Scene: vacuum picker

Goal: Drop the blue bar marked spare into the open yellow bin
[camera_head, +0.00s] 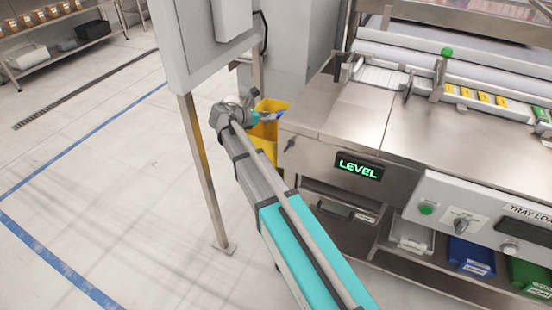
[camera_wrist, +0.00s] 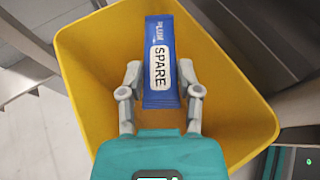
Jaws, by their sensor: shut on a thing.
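The blue bar (camera_wrist: 160,38) marked SPARE shows face up in the wrist view, with PLUM printed near its far end. My gripper (camera_wrist: 160,72) is shut on the blue bar, one finger on each side near its lower end. The open yellow bin (camera_wrist: 237,112) lies beneath and around the bar in that view, and no other thing shows inside it. In the head view my gripper (camera_head: 258,117) is at the mouth of the yellow bin (camera_head: 266,146), with a bit of blue beside it. My arm hides part of the bin.
A grey post (camera_head: 203,170) under a cabinet stands left of the bin. A steel machine (camera_head: 340,125) with a LEVEL display stands close on the right. White, blue (camera_head: 471,256) and green bins sit on its lower shelf. Open floor lies to the left.

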